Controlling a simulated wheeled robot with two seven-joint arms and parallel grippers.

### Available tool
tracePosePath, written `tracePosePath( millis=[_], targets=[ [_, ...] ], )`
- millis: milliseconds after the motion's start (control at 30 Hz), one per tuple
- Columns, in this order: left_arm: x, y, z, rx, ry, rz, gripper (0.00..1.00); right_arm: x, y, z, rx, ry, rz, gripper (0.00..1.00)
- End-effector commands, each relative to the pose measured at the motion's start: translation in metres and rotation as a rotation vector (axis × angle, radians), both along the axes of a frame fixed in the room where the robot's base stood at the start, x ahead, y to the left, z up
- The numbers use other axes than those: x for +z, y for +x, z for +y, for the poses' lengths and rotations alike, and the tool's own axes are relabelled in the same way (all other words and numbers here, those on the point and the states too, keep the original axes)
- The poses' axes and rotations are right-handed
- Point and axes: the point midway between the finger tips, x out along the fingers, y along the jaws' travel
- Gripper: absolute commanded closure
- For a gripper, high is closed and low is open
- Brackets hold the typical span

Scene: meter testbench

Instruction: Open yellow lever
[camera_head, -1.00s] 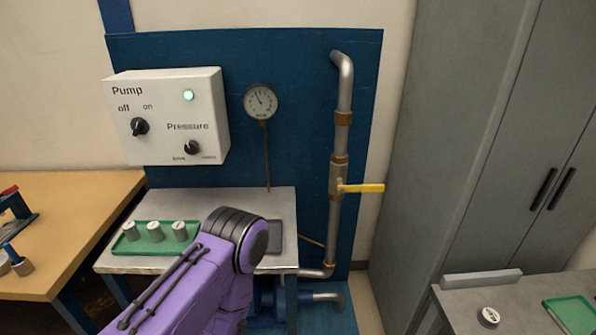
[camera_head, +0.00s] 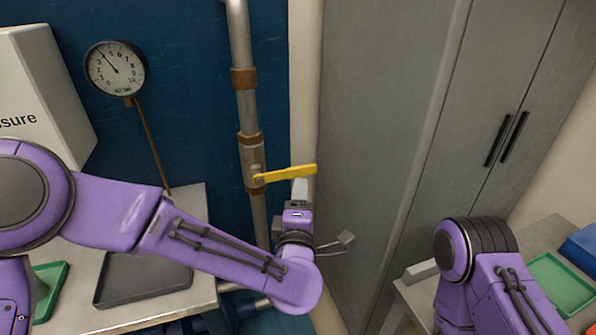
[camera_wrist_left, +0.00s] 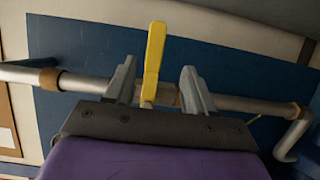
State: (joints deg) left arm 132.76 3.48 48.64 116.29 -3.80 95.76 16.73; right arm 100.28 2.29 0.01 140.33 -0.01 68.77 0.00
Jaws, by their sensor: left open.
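The yellow lever (camera_head: 287,174) sticks out to the right from the valve (camera_head: 252,165) on the vertical grey pipe, roughly at right angles to the pipe. In the left wrist view the lever (camera_wrist_left: 154,60) shows between the two fingers, with visible gaps on both sides. My left gripper (camera_head: 322,212) is open and empty close to the lever; in the left wrist view its fingers (camera_wrist_left: 158,70) are spread. Whether a finger touches the lever cannot be told. My right arm shows at the lower right, with its gripper out of view.
A round gauge (camera_head: 115,69) hangs on the blue panel (camera_head: 180,60) left of the pipe (camera_head: 243,45). A white control box (camera_head: 40,90) is at the far left. A tall grey cabinet (camera_head: 390,110) stands right of the lever. A dark tray (camera_head: 142,280) lies on the bench.

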Motion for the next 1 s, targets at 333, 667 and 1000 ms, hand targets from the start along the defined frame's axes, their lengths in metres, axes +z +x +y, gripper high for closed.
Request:
tracePosePath(
  millis=[333,667,1000],
  targets=[
    [0.006,0.066,0.005,0.023,-0.008,-0.004,0.46,0.017,0.0,0.0,0.0,0.0,0.001,0.29],
    [0.002,0.104,0.0,0.016,-0.004,-0.004,0.46,0.023,0.0,0.0,0.0,0.0,0.001,0.29],
    [0.002,0.104,-0.001,0.015,-0.004,-0.004,0.88,0.022,0.0,0.0,0.0,0.0,0.001,0.29]
  ],
)
